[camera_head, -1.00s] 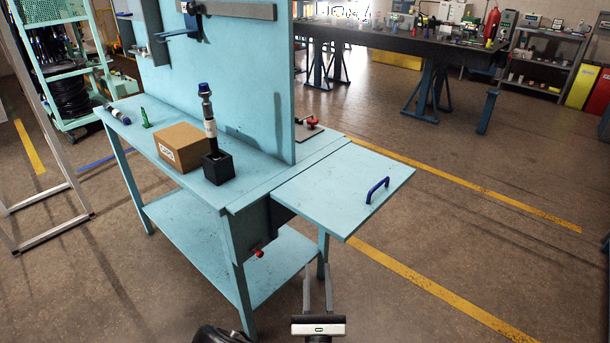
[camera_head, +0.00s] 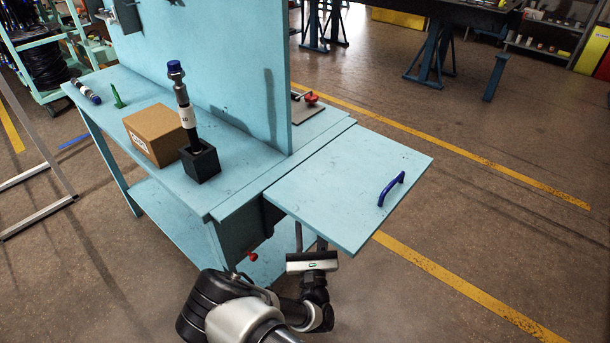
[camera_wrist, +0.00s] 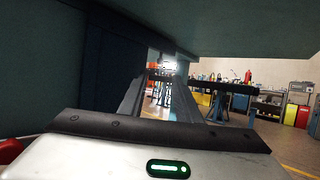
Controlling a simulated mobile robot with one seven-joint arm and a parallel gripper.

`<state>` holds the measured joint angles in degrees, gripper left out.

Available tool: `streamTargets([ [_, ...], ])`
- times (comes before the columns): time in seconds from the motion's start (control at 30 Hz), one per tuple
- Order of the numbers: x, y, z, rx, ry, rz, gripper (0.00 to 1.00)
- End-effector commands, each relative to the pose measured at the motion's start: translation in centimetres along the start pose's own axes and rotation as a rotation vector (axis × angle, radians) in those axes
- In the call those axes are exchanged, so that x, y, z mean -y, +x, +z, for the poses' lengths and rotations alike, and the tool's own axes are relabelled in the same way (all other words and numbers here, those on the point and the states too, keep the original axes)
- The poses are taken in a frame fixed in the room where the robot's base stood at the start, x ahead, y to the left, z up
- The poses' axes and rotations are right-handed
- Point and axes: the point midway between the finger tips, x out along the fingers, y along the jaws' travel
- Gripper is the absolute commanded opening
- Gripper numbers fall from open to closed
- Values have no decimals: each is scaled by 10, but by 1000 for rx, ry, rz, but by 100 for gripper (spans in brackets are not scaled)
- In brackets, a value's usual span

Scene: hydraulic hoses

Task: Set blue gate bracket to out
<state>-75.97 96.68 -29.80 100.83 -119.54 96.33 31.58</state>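A light-blue hinged flap (camera_head: 345,190) sticks out level from the bench end, with a blue handle (camera_head: 391,188) on top. A dark bracket-like part (camera_head: 271,214) shows under the flap at the bench end. In the wrist view a dark blue plate (camera_wrist: 103,70) stands at the left below the flap's underside (camera_wrist: 235,28). I cannot tell for sure that this is the blue gate bracket. My gripper (camera_head: 310,238) is at the flap's lower edge, its fingertips partly hidden. In the wrist view my gripper (camera_wrist: 163,80) has its fingers apart with nothing between them, right of the plate.
A red knob (camera_head: 252,257) is on the bench leg, also at the wrist view's left edge (camera_wrist: 10,150). A cardboard box (camera_head: 157,134) and a hose fitting in a black block (camera_head: 201,163) stand on the bench. Floor right of the flap is clear.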

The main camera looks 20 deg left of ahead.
Motion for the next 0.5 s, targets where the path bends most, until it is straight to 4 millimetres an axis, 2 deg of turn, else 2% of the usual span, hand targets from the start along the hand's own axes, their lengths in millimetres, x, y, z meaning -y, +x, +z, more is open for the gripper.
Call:
streamTargets([
  [0.03, 1, 12, 0, 5, 1, -2, 30],
  [0.3, 1, 71, 0, 4, 2, -2, 30],
  [0.5, 0, 106, 0, 3, 2, -1, 30],
])
